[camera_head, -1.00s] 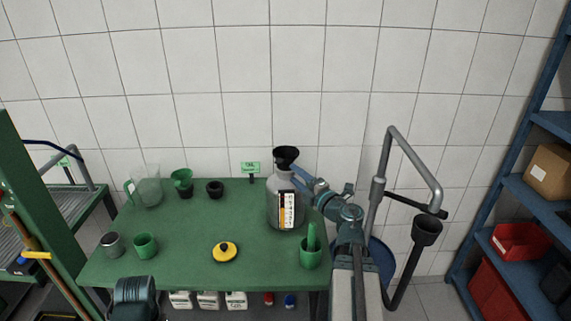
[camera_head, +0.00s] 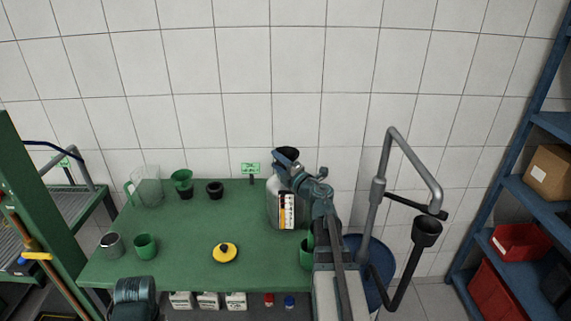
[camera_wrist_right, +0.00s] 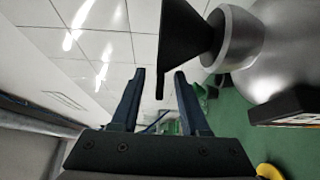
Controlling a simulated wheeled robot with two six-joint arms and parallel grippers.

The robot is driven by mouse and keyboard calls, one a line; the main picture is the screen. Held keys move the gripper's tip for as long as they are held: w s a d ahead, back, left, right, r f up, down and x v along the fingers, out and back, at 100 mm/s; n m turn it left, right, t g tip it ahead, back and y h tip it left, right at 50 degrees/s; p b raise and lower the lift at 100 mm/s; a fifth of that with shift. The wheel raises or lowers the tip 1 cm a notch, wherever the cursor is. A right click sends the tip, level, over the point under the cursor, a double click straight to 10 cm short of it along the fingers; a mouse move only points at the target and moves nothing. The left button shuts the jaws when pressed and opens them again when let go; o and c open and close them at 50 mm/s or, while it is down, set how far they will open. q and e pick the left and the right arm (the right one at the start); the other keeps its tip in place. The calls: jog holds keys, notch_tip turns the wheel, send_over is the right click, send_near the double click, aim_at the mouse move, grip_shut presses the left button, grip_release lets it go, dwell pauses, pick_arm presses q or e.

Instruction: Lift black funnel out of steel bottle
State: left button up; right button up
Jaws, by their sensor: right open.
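The black funnel (camera_head: 289,152) sits in the mouth of the grey steel bottle (camera_head: 274,205), at the back right of the green table. In the right wrist view the funnel (camera_wrist_right: 180,38) lies sideways with its narrow end in the bottle's neck (camera_wrist_right: 238,40). My right gripper (camera_head: 286,160) is at the funnel, partly covering it and the bottle neck. In the wrist view its two fingers (camera_wrist_right: 158,74) are apart, and a thin dark part of the funnel's rim shows between the tips. I cannot tell whether they touch.
The green table (camera_head: 190,235) holds a clear jug (camera_head: 147,188), green funnel (camera_head: 182,179), black cup (camera_head: 215,188), metal cup (camera_head: 111,244), green cup (camera_head: 145,245) and yellow-rimmed lid (camera_head: 224,252). A pipe stand (camera_head: 378,210) and blue drum (camera_head: 372,285) stand right.

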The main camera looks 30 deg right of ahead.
jog(key=w, duration=0.2)
jog(key=shift+w, duration=0.4)
jog(key=shift+s, duration=0.1)
jog(key=shift+c, duration=0.3)
grip_shut()
jog(key=shift+r, duration=0.1)
